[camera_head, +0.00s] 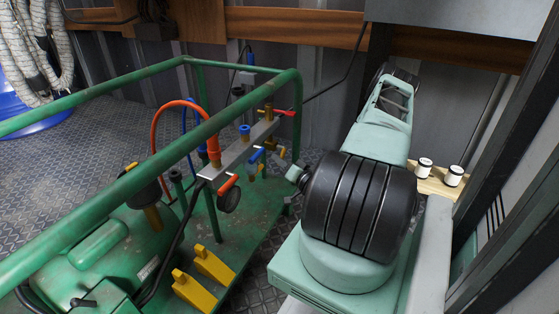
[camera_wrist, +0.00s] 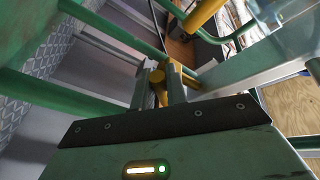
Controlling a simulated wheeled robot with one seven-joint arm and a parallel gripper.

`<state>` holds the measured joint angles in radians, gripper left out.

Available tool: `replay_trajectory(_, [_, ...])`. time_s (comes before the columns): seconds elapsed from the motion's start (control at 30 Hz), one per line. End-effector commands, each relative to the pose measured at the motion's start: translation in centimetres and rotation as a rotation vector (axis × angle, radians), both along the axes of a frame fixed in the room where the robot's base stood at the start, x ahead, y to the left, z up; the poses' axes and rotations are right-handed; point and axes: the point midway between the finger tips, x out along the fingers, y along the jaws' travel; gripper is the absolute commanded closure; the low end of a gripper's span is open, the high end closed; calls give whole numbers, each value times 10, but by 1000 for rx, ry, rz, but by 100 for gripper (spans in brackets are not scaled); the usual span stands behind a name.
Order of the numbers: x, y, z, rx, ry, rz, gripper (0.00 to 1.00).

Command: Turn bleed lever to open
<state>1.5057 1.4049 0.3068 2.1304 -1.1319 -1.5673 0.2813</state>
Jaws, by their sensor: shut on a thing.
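In the wrist view, the two grey fingers of my gripper (camera_wrist: 159,92) are closed around a small yellow-brass piece (camera_wrist: 158,77) with a rounded end. I cannot tell from this view whether it is the bleed lever. In the head view, a grey manifold bar (camera_head: 242,152) on the green cart carries a red lever (camera_head: 283,112), an orange-red lever (camera_head: 229,184) and a blue lever (camera_head: 257,155). Which of these is the bleed lever is not clear.
The green tube frame (camera_head: 150,157) surrounds the manifold and a green tank (camera_head: 135,240). An orange hose (camera_head: 155,133) loops up to the manifold. Yellow wedges (camera_head: 213,267) stand at the cart's front. White spools (camera_head: 453,175) sit on a wooden surface at right.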

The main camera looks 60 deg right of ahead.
Motion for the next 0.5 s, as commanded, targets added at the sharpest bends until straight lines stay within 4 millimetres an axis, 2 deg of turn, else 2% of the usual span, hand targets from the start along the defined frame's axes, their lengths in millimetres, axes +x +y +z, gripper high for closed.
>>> replay_trajectory(0.5, [1,-18,-11,-479,-38,1,100])
